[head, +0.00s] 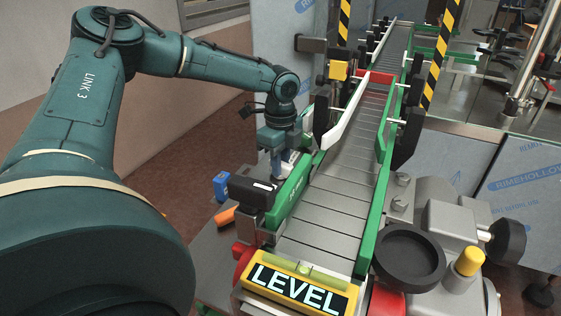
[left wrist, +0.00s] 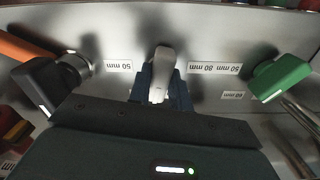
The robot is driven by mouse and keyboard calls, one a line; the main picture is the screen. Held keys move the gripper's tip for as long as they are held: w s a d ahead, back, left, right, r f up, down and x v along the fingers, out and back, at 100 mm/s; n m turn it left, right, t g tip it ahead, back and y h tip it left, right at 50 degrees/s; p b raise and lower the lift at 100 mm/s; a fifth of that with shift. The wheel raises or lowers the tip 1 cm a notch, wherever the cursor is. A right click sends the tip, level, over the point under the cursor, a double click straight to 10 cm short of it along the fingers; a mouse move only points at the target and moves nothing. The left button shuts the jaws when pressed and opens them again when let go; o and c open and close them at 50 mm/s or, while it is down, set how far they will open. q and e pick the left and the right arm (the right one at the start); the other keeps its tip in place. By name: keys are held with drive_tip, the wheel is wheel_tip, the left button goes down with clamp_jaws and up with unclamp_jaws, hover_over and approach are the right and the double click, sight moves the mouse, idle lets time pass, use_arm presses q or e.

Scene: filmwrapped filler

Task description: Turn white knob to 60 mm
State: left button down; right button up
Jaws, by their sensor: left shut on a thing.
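The white knob (left wrist: 164,56) is in the middle of the left wrist view, in front of a grey panel. Its lever lies between the two blue fingers of my left gripper (left wrist: 160,82), which is shut on it. In the head view my left gripper (head: 284,160) reaches down beside the left side of the conveyor, and a small white part shows at its fingers.
In the left wrist view a green knob (left wrist: 281,77) stands at right and a black knob (left wrist: 45,84) at left. In the head view the conveyor (head: 338,190) with green rails runs alongside my arm. A yellow LEVEL block (head: 298,288) is at the front.

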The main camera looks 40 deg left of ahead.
use_arm(q)
drive_tip(key=shift+m, duration=1.7)
drive_tip(key=c, duration=1.3)
unclamp_jaws()
wheel_tip(320, 180, up, 13)
drive_tip(key=shift+r, duration=0.15)
